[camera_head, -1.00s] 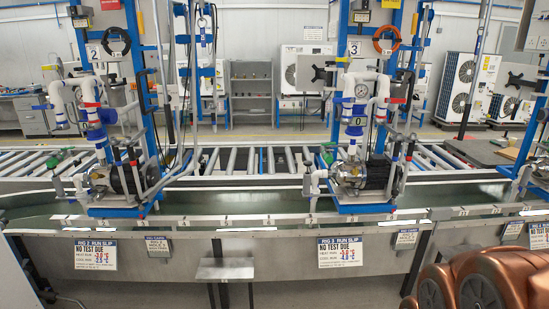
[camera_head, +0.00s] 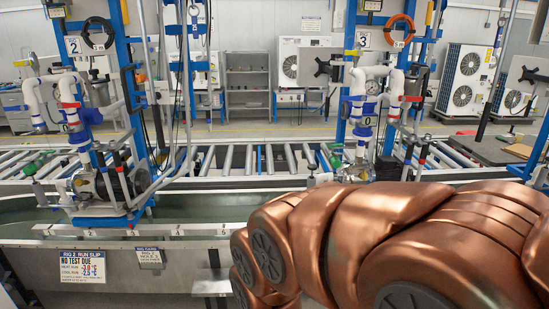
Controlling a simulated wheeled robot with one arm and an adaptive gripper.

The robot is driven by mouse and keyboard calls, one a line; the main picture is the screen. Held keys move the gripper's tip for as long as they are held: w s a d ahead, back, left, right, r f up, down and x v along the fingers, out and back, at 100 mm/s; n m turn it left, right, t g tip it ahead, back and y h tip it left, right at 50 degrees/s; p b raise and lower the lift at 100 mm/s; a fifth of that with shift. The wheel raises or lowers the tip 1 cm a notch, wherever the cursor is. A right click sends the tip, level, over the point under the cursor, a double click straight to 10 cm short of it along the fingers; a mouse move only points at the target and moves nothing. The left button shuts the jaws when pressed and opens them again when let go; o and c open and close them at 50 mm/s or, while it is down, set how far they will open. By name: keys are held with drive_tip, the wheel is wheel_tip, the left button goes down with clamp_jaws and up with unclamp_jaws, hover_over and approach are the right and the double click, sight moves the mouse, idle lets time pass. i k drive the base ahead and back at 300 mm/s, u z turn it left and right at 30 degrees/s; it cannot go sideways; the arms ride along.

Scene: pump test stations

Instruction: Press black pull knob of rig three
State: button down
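Rig three (camera_head: 386,87) stands right of centre, marked by a white number 3 plate (camera_head: 363,40) on its blue frame. It has white pipes, a round gauge (camera_head: 371,87) and a dark pump motor (camera_head: 388,168) low down. My copper-coloured arm covers the front of its base and the bench edge below it. I cannot pick out the black pull knob; it is hidden or too small to tell. My gripper is not in view; only arm links show at the lower right.
Rig two (camera_head: 85,120) stands at the left, with its run slip (camera_head: 82,267) on the bench front below. A small grey shelf (camera_head: 212,282) juts from the bench front beside my arm. A roller conveyor (camera_head: 235,158) runs behind the rigs.

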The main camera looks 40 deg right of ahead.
sight(312, 167)
drive_tip(key=z, duration=0.1)
drive_tip(key=i, duration=0.8)
drive_tip(key=z, duration=0.95)
drive_tip(key=i, duration=0.55)
drive_tip(key=z, duration=0.6)
